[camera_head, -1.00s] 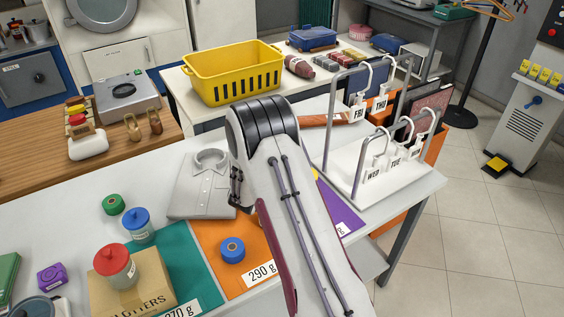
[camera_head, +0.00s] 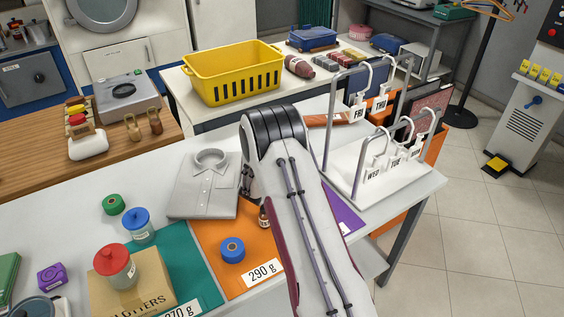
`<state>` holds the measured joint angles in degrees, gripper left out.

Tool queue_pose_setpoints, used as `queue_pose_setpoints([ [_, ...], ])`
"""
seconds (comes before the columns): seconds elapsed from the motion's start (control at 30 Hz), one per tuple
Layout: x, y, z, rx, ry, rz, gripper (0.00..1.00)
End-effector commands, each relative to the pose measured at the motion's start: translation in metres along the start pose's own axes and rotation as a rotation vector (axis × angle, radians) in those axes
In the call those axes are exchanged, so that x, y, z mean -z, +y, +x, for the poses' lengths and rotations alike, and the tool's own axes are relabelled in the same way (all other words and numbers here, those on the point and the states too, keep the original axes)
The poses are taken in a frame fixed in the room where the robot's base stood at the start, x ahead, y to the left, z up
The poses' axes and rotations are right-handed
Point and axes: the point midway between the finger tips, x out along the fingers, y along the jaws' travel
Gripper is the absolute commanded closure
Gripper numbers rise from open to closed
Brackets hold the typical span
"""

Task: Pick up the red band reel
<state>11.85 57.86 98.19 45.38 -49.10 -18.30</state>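I cannot make out a red band reel in this view; my arm covers part of the table. A green reel (camera_head: 113,204) lies on the white table (camera_head: 60,222) at the left. A blue reel (camera_head: 232,250) lies on the orange mat (camera_head: 216,277) marked 290 g. A purple reel-like piece (camera_head: 51,277) is at the lower left. My gripper's fingers do not show. A small dark part shows at my arm's left edge beside the grey shirt; I cannot tell if it belongs to the gripper.
A folded grey shirt (camera_head: 203,186) lies left of my arm. A red-lidded jar (camera_head: 115,266) stands on a cardboard box (camera_head: 150,283), near a blue-lidded jar (camera_head: 137,226). A small brown bottle (camera_head: 264,217) is close by my arm. A white rack (camera_head: 386,188) stands right, a yellow basket (camera_head: 232,76) behind.

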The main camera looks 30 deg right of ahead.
Motion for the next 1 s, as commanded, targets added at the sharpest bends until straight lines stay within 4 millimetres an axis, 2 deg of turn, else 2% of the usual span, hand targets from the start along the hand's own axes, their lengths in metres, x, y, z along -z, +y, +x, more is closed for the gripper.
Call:
queue_pose_setpoints([
  [0.27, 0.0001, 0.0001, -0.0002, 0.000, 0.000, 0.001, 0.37],
  [0.3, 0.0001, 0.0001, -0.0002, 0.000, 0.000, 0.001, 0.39],
  [0.4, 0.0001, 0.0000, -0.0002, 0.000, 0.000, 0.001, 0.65],
  [0.47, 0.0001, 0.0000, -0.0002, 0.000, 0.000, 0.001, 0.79],
  [1.0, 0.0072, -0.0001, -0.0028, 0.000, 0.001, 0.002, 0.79],
])
